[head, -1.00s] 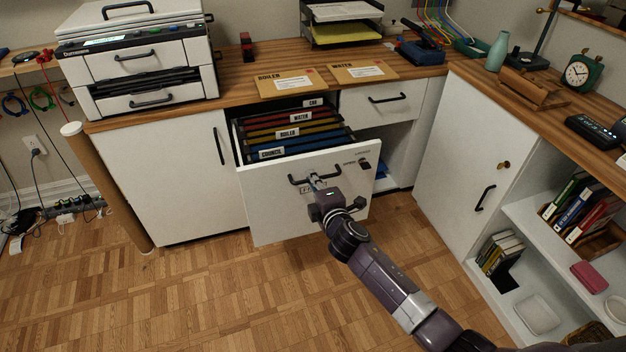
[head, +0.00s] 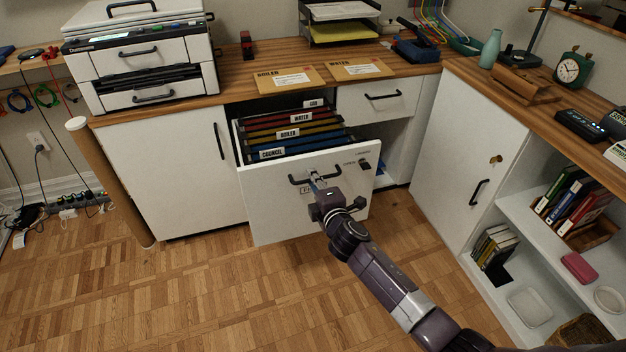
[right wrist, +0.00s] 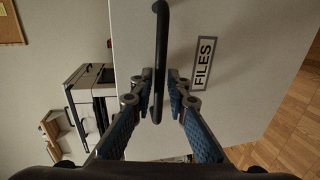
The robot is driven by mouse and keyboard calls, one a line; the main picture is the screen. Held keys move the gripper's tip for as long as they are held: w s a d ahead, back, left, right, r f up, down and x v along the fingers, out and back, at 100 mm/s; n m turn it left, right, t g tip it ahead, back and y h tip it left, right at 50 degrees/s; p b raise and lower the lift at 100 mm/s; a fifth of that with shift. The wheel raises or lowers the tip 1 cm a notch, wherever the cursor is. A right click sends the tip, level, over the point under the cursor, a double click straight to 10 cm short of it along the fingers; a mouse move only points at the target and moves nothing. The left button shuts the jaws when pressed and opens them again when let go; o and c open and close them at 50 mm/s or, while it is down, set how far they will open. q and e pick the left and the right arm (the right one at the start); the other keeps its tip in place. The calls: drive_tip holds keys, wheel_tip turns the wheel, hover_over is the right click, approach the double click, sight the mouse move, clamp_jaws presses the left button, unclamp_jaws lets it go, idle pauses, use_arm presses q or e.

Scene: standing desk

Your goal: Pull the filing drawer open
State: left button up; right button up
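The white filing drawer (head: 270,205) stands well out of the desk's cabinet, with hanging folders (head: 290,130) labelled council, boiler, water and gas showing inside. Its dark bar handle (head: 300,180) is on the front; it also shows in the right wrist view (right wrist: 161,40), beside a "FILES" label (right wrist: 203,63). My right gripper (head: 315,181) is at the handle. In the right wrist view its two fingertips (right wrist: 159,82) lie close against both sides of the bar, shut on it. My left gripper is not in view.
A white cupboard door (head: 165,180) is left of the drawer and a smaller closed drawer (head: 383,100) is right of it. A side cabinet (head: 465,160) with open shelves stands at right. The parquet floor (head: 180,290) in front is clear.

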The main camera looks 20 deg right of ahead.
drive_tip(key=shift+s, duration=0.1)
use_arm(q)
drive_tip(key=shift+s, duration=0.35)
use_arm(e)
drive_tip(key=v, duration=1.2)
